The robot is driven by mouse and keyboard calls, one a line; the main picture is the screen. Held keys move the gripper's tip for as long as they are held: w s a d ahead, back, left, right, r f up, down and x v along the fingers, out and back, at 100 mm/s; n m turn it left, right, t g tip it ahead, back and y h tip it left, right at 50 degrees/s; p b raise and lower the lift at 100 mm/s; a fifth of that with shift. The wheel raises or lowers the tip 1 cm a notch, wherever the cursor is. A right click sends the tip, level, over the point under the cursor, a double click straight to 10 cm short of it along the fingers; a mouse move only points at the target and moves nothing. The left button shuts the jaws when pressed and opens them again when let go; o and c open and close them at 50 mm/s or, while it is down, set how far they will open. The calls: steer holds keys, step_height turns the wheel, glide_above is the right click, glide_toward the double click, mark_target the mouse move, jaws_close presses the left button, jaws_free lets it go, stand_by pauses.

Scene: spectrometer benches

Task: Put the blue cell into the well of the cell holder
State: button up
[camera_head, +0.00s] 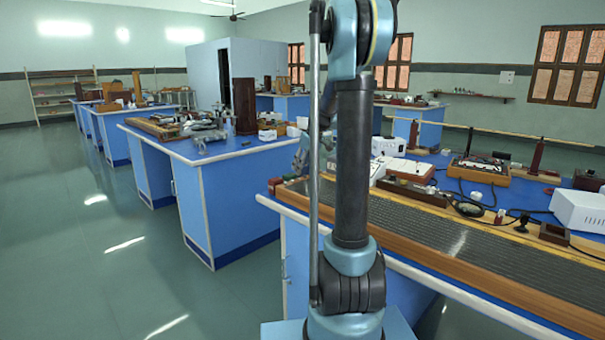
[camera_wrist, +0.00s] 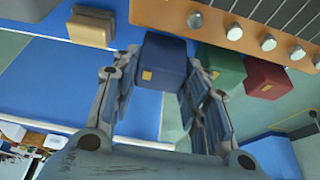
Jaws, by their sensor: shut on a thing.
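The blue cell (camera_wrist: 162,62) is a dark blue block with a small yellow label, seen in the wrist view. My gripper (camera_wrist: 163,72) is shut on it, with one finger on each side. A green cell (camera_wrist: 220,68) and a red cell (camera_wrist: 265,78), each with a yellow label, stand to its right, apart from the fingers. In the head view my arm hides part of the near bench, and the blue cell cannot be made out.
A brown box with metal knobs (camera_wrist: 232,26) is near the cells at the top of the wrist view. A tan and cream block (camera_wrist: 90,26) lies to the left on the blue bench top. In the head view the near bench (camera_head: 470,191) carries instruments, cables and a white box (camera_head: 579,211).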

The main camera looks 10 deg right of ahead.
step_height(320, 180, up, 11)
stand_by(0.9)
